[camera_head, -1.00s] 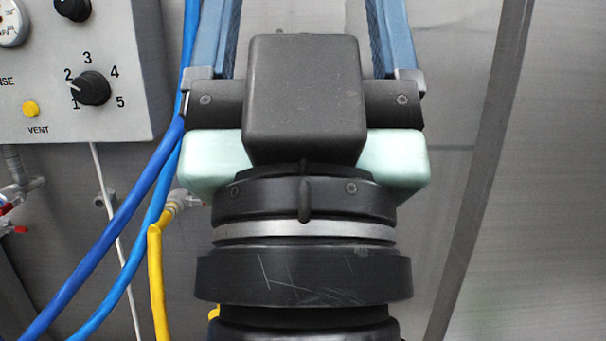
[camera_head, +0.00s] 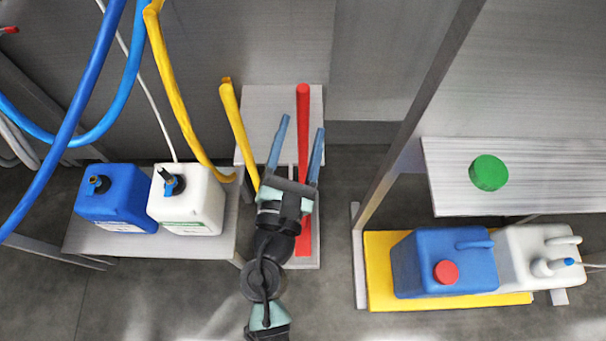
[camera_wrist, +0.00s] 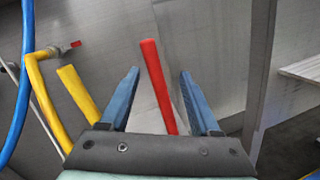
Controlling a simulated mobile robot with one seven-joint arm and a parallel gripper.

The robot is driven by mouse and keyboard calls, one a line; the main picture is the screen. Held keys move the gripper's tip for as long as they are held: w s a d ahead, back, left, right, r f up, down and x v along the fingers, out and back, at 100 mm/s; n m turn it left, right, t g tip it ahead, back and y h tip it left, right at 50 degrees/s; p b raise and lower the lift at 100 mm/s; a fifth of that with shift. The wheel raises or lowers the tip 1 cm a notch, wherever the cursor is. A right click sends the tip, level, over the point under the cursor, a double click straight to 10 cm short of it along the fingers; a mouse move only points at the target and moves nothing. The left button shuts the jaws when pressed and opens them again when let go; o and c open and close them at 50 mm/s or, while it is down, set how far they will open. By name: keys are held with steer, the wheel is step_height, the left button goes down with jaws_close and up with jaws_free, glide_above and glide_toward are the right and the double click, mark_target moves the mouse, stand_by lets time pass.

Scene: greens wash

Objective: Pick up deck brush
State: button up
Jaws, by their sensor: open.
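A red handle (camera_head: 303,150) stands upright against a small grey rack; it also shows in the wrist view (camera_wrist: 158,85). A yellow handle (camera_head: 236,130) leans to its left. It also shows in the wrist view (camera_wrist: 78,92). I cannot tell from the handles which belongs to the deck brush, as no brush head is clear. My gripper (camera_head: 302,124) is open, its two blue fingers apart. In the wrist view the red handle shows between the fingers and the yellow one is outside the left finger. Whether the red handle lies within the jaws' depth is unclear.
A blue jug (camera_head: 112,205) and a white jug (camera_head: 195,205) stand on a low bench at left. Hoses hang at upper left.

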mark_target(301, 125)
step_height(301, 125, down, 5)
steer(key=s+a+n+y, duration=0.1)
steer(key=s+a+n, duration=0.15)
steer(key=n, duration=0.25)
steer(key=shift+g, duration=0.3)
steer(key=w, duration=0.2)
steer(key=w+d, duration=0.1)
steer(key=w, duration=0.1)
steer(key=w+d+p, duration=0.1)
steer(key=w, duration=0.2)
steer(key=shift+w+d+r, duration=0.1)
steer(key=shift+d+r, duration=0.05)
steer(key=shift+r, duration=0.05)
steer(key=shift+w+d+f+b, duration=0.1)
steer(key=shift+w+d, duration=0.1)
steer(key=shift+w, duration=0.65)
steer(key=shift+w+d+f+b, duration=0.15)
steer(key=shift+w, duration=0.7)
steer(key=shift+w+d+f+b, duration=0.1)
steer(key=shift+w+d, duration=0.1)
steer(key=shift+w, duration=0.65)
jaws_close()
steer(key=shift+r, duration=0.1)
